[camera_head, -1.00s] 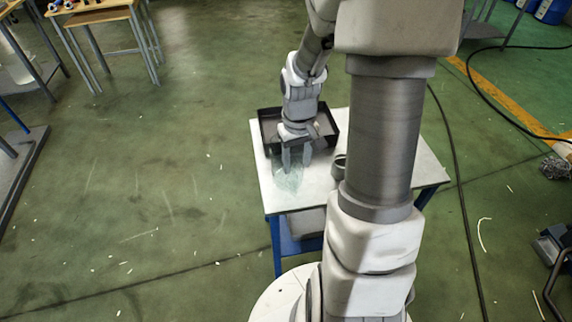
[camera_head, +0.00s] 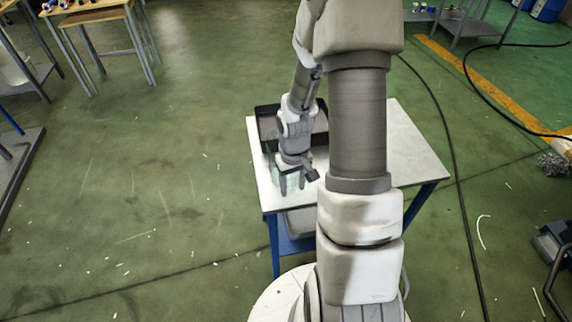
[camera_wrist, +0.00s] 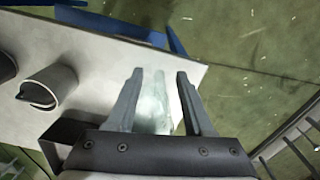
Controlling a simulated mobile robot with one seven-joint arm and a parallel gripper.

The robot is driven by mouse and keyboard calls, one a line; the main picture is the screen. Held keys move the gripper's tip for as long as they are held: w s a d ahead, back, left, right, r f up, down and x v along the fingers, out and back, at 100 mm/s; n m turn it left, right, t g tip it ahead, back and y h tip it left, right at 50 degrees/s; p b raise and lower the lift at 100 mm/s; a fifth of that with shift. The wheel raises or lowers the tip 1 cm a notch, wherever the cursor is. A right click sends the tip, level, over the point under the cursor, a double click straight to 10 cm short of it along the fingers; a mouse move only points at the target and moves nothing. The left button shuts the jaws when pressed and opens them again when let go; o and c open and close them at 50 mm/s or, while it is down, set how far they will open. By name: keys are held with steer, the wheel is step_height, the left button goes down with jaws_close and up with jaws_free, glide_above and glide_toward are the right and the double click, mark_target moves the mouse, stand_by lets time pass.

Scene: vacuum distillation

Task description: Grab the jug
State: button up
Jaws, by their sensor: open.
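The jug (camera_wrist: 158,108) looks like a clear, pale greenish glass vessel on the white table (camera_wrist: 95,62). In the wrist view it shows between the two fingers of my gripper (camera_wrist: 160,76), which are apart on either side of it. I cannot tell whether either finger touches it. In the head view my gripper (camera_head: 290,184) points down over the front left part of the table and hides most of the jug.
A grey cup-like vessel (camera_wrist: 48,86) stands to the left in the wrist view, with part of another grey round thing (camera_wrist: 5,66) at the edge. A black tray (camera_head: 266,128) lies at the table's back left. The table's right side (camera_head: 415,150) is clear.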

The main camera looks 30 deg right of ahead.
jaws_close()
stand_by(1.4)
